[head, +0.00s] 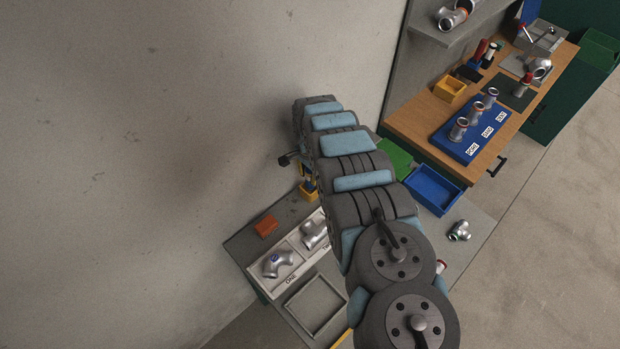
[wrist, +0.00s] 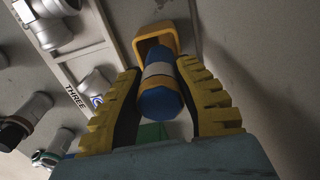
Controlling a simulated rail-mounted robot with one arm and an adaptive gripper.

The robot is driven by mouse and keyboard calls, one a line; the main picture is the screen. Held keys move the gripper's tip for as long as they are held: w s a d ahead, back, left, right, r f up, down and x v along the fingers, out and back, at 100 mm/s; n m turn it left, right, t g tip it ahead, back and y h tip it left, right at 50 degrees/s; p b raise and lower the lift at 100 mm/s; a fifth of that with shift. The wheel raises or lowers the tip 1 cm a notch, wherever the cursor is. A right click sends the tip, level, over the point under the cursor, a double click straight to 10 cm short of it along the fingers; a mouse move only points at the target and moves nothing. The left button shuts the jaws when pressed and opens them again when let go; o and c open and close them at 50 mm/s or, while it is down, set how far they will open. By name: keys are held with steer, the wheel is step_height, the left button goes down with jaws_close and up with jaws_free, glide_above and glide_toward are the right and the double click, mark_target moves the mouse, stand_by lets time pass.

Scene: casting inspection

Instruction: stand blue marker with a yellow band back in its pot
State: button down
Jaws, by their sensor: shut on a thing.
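The blue marker (wrist: 160,103) is between the two yellow-and-black fingers of my gripper (wrist: 158,78) in the wrist view. It has a pale band and a yellow band, and its near end is blue. My gripper is shut on it. The yellow pot (wrist: 152,33) is just beyond the marker's far end, which overlaps the pot's opening in the picture; I cannot tell how far inside it is. In the head view the yellow pot (head: 309,194) is by the wall, and my arm hides most of the gripper and marker.
A pale compartment tray (head: 290,283) with metal pipe fittings (head: 278,263) lies near the pot. An orange block (head: 266,226) sits by the wall. An empty frame (head: 316,304) lies in front. A blue bin (head: 433,189) and a wooden bench (head: 408,117) stand to the right.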

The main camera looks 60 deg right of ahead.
steer(key=shift+f+p, duration=0.35)
steer(key=shift+f, duration=0.65)
steer(key=shift+f, duration=0.2)
steer(key=c, duration=0.9)
jaws_free()
steer(key=shift+s+f+b, duration=0.1)
steer(key=shift+b, duration=0.4)
